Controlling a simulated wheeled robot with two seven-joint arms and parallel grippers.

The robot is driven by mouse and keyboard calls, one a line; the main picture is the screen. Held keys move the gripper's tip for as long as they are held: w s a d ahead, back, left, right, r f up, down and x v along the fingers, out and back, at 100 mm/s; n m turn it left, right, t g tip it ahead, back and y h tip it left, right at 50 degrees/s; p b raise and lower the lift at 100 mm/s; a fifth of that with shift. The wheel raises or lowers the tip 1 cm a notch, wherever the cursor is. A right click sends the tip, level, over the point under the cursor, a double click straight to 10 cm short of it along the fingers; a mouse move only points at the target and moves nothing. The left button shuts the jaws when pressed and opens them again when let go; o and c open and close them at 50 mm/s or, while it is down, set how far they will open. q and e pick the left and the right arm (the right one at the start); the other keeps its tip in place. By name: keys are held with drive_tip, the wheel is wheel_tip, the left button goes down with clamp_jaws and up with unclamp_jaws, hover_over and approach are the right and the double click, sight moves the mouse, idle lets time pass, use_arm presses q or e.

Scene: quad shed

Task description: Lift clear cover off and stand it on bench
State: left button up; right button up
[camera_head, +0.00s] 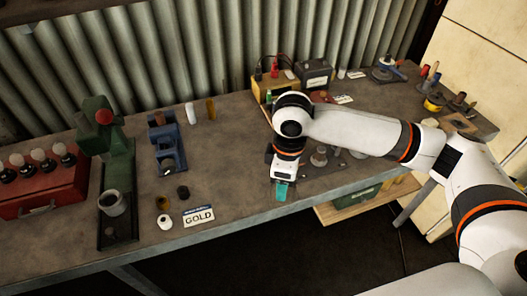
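My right gripper (281,186) points down near the front edge of the bench (240,185), right of the GOLD card. A small teal piece shows at its tip; I cannot tell whether it is held or part of the gripper, nor whether the fingers are open. I cannot make out a clear cover with certainty. Several small grey round parts (320,157) stand just right of the gripper, partly hidden by my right arm. My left gripper is out of view.
A green press (112,150), red box (45,185) with several knobs and blue vise-like tool (165,145) stand left. The GOLD card (198,216) lies near small jars (164,221). Black battery-like box (315,75) stands behind.

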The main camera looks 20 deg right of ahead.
drive_tip(key=w+n, duration=0.1)
drive_tip(key=n, duration=0.1)
drive_tip(key=w+n+p, duration=0.1)
drive_tip(key=n, duration=0.2)
drive_tip(key=w+n, duration=0.1)
drive_tip(key=n, duration=0.2)
drive_tip(key=shift+w+a, duration=0.25)
drive_tip(key=shift+w, duration=0.05)
drive_tip(key=w+f+n+b, duration=0.1)
drive_tip(key=f+n, duration=0.1)
drive_tip(key=n, duration=0.2)
drive_tip(key=w+a+f+n+b, duration=0.1)
drive_tip(key=w+f+n, duration=0.1)
drive_tip(key=n, duration=0.2)
drive_tip(key=w+f+n+b, duration=0.1)
drive_tip(key=f+n, duration=0.1)
drive_tip(key=n, duration=0.2)
drive_tip(key=shift+w+a+f, duration=0.15)
drive_tip(key=shift+w+f, duration=0.05)
drive_tip(key=shift+w, duration=0.15)
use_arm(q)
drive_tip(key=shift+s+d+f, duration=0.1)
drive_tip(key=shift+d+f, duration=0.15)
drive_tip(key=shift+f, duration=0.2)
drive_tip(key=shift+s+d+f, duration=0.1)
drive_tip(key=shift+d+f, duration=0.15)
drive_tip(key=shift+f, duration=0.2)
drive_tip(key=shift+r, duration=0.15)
use_arm(e)
drive_tip(key=shift+f, duration=0.2)
